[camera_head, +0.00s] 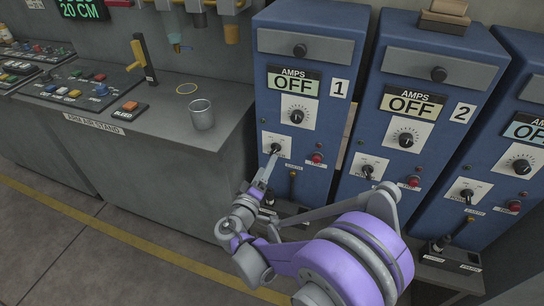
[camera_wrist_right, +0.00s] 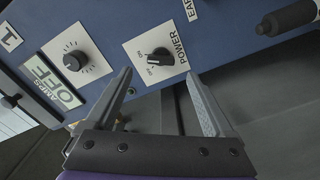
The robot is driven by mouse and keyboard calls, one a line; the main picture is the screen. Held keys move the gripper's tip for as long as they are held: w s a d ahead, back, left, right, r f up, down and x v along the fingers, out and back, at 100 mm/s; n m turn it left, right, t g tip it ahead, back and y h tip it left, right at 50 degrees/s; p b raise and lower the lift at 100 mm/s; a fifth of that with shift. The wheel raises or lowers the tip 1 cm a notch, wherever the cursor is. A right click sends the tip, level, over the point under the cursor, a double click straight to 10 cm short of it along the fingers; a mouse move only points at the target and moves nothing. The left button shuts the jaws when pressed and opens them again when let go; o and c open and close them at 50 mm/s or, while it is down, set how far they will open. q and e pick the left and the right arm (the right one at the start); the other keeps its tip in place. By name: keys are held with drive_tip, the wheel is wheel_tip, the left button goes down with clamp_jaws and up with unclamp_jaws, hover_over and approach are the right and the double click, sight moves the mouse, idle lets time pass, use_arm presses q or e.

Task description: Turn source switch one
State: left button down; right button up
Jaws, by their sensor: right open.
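Source one is a blue cabinet (camera_head: 263,99) marked 1, and its AMPS display (camera_head: 293,83) reads OFF. Its black power switch (camera_head: 276,148) sits on a white plate low on the front. In the right wrist view the power switch (camera_wrist_right: 157,57) shows close up, its knob tilted on the plate. My right gripper (camera_head: 269,165) is just below the switch in the head view. In the wrist view the right gripper (camera_wrist_right: 158,80) is open, its fingers spread on either side below the knob, with nothing between them. I cannot tell whether it touches the plate. My left gripper is not in view.
A second blue cabinet (camera_head: 390,61), marked 2, stands to the right with a similar switch (camera_head: 368,171). A red button (camera_head: 317,158) sits beside switch one. A grey bench (camera_head: 160,140) with a metal cup (camera_head: 201,114) is at left. The floor (camera_head: 75,250) at lower left is clear.

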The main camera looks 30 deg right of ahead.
sight(274, 151)
drive_tip(key=x, duration=0.6)
drive_tip(key=shift+w+d, duration=0.1)
drive_tip(key=shift+w, duration=0.05)
drive_tip(key=shift+c, duration=0.3)
drive_tip(key=c, duration=1.3)
drive_tip(key=shift+n, duration=0.4)
drive_tip(key=n+b, duration=0.1)
drive_tip(key=n, duration=1)
drive_tip(key=shift+f, duration=0.1)
